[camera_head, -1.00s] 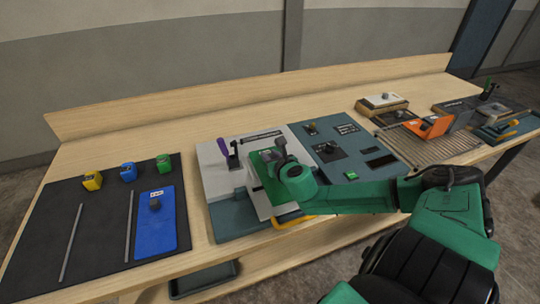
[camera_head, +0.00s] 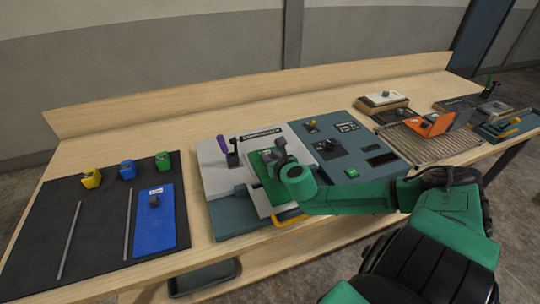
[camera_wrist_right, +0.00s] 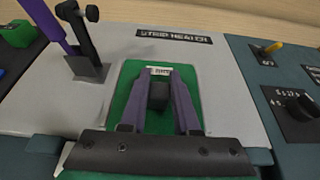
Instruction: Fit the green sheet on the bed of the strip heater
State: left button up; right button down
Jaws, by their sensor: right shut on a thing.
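The green sheet (camera_head: 258,168) lies on or just above the pale bed area of the strip heater (camera_head: 211,173); I cannot tell whether it touches. In the right wrist view the green sheet (camera_wrist_right: 130,80) has a white label at its far edge and a dark knob (camera_wrist_right: 158,96) in its middle. My right gripper (camera_head: 279,150) is over the sheet, its purple fingers (camera_wrist_right: 159,92) shut on the knob. The sheet's near part is hidden by the gripper. The heater's name plate (camera_wrist_right: 174,36) is just beyond the sheet. My left gripper is not in view.
A purple-handled lever (camera_head: 225,148) stands left of the sheet. A blue sheet (camera_head: 154,220) with a knob lies on the black mat (camera_head: 40,230). A teal control panel (camera_head: 350,150) adjoins the heater at right. An orange piece (camera_head: 432,125) stands on a slatted rack further right.

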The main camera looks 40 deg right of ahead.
jog(key=shift+f+b, duration=0.3)
jog(key=shift+f, duration=0.15)
dwell(0.3)
jog(key=c, duration=0.6)
grip_release()
jog(key=shift+o, duration=0.2)
jog(key=p+v, duration=0.3)
jog(key=v, duration=0.1)
jog(key=r+p+v, duration=0.1)
jog(key=p+v, duration=0.3)
jog(key=v, duration=0.1)
jog(key=shift+r, duration=0.15)
jog(key=v, duration=0.2)
jog(key=f+p+v, duration=0.1)
jog(key=v, duration=0.2)
jog(key=shift+s+a, duration=0.15)
jog(key=shift+s, duration=0.15)
